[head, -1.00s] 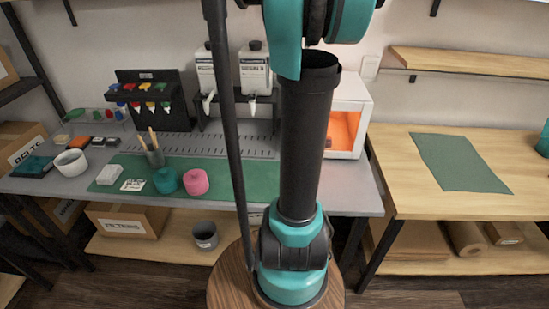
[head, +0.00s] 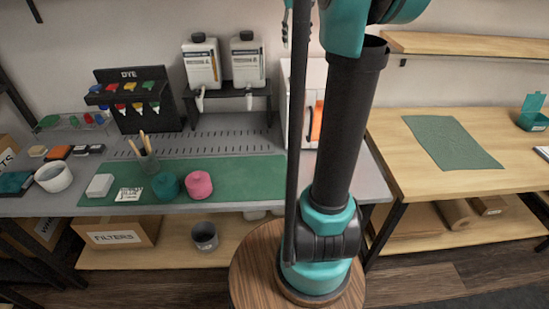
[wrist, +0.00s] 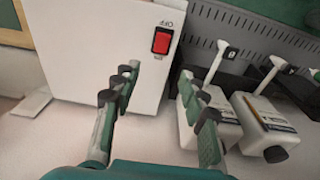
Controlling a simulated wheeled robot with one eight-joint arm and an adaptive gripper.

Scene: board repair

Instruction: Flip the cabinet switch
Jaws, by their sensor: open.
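The white cabinet (head: 313,82) stands at the back right of the grey bench, mostly hidden behind my arm in the head view, with a bit of orange interior showing. In the wrist view the cabinet's white side (wrist: 90,55) faces me. The red rocker switch (wrist: 162,41) sits on that side near its edge, with an upside-down OFF label beside it. My gripper (wrist: 158,92) is open and empty. In the wrist picture its two fingers lie below the switch, one to each side of it. The switch is unobstructed; I see no contact.
Two white dispenser bottles (wrist: 265,125) stand close by the cabinet; they also show on a dark stand in the head view (head: 202,65). A dye rack (head: 130,98) is farther left. A green mat (head: 235,178) with a pink roll (head: 199,185) lies in front.

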